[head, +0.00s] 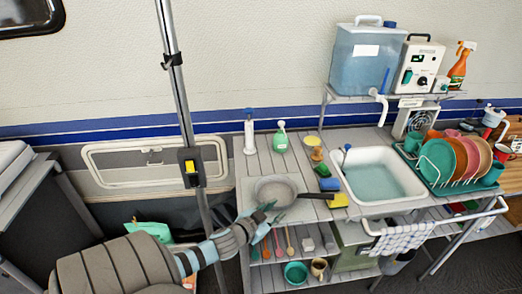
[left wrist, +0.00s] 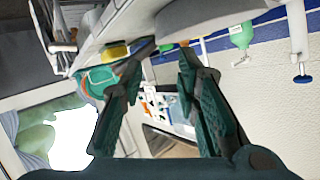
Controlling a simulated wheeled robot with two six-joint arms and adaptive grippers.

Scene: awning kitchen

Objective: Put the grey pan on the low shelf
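The grey pan (head: 273,188) sits on the counter (head: 258,150) left of the sink, its handle (head: 315,196) pointing right. My left gripper (head: 272,214) is at the counter's front edge, just in front of the pan. Its two fingers are apart with nothing held between them. In the left wrist view the open fingers (left wrist: 155,72) show below a grey round form that looks like the pan (left wrist: 197,17). The low shelf (head: 310,278) under the counter holds a green bowl (head: 296,272) and a brown cup (head: 319,267). My right gripper is not in view.
A yellow sponge (head: 338,201) and a blue sponge (head: 329,184) lie near the handle's end. The sink (head: 352,198) is to the right, with a dish rack (head: 440,183) beyond it. Utensils and small items occupy the upper shelf. A grey pole (head: 182,105) stands left of the counter.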

